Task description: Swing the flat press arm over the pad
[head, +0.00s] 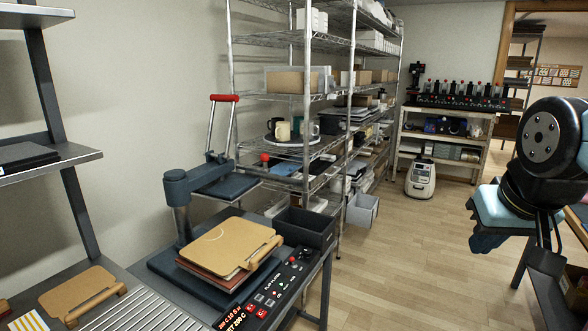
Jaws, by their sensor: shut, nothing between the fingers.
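The flat press stands on the bench at the lower left of the head view. Its blue-grey post and press arm (180,186) carry a dark flat plate (228,188), swung out behind the pad area, not over it. A lever with a red handle (224,98) stands raised above the plate. The press base (172,270) lies below, in front of the plate. On it lies a stack with reddish layers and a tan board with a rounded wooden edge (230,245); the pad surface itself is hard to make out. My arm shows at the right edge, well away from the press; no gripper fingers can be made out.
A control panel (262,300) with a lit red display runs along the bench front. A dark bin (304,228) sits at the bench's far end. A second tan board (82,294) lies at left. Wire shelves (308,60) stand behind the press. The wooden floor (420,270) is open.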

